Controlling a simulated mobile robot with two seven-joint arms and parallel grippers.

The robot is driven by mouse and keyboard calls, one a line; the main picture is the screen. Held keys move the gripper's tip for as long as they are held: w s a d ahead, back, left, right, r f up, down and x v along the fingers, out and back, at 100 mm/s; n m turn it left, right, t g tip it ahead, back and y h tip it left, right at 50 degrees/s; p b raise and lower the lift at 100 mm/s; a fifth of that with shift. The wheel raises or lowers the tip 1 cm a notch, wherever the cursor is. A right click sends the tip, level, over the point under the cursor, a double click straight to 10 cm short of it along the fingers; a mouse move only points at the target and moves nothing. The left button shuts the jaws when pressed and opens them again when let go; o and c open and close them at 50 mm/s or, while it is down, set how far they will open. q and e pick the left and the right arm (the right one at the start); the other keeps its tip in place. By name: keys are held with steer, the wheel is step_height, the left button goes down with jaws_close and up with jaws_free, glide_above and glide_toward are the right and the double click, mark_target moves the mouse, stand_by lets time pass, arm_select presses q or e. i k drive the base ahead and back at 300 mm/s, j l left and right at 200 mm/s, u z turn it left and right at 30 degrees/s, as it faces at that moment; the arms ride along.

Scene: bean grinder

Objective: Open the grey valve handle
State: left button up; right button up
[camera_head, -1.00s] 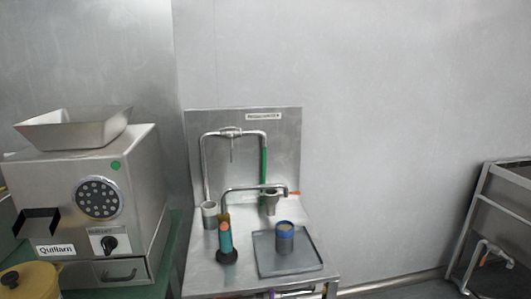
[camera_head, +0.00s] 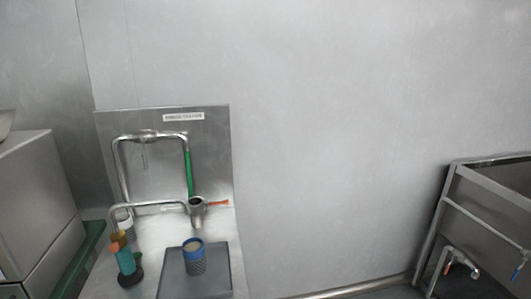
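A metal wash station with bent pipes (camera_head: 120,165) stands at the left. A grey metal fitting (camera_head: 145,136) sits at the top of the pipework; I cannot tell whether it is the grey valve handle. One pipe has a green sleeve (camera_head: 189,172). An orange lever (camera_head: 217,203) sticks out to the right beside a metal cup-shaped fitting (camera_head: 197,208). At the right, taps under a steel sink show small orange (camera_head: 447,267) and blue (camera_head: 517,271) handles. Neither of my grippers is in view.
A dark tray (camera_head: 217,268) holds a blue-rimmed cup (camera_head: 194,256). A teal-and-orange upright object (camera_head: 124,259) stands left of it. A grey machine (camera_head: 38,210) is cut off at the left edge. The steel sink frame (camera_head: 450,205) stands at right, with bare wall between.

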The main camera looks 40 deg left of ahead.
mark_target(146, 167)
steer(key=i+l, duration=0.1)
steer(key=i, duration=0.3)
steer(key=i+l+u, duration=0.1)
steer(key=i, duration=0.3)
steer(key=i+l, duration=0.1)
steer(key=i, duration=0.3)
steer(key=i+u, duration=0.25)
steer(key=u, duration=0.15)
steer(key=i+l+u, duration=0.15)
steer(key=u, duration=0.2)
steer(key=i+l+u, duration=0.2)
steer(key=u, duration=0.2)
steer(key=i+l+u, duration=0.25)
steer(key=u, duration=0.25)
steer(key=i+l+u, duration=0.45)
steer(key=k+j, duration=0.1)
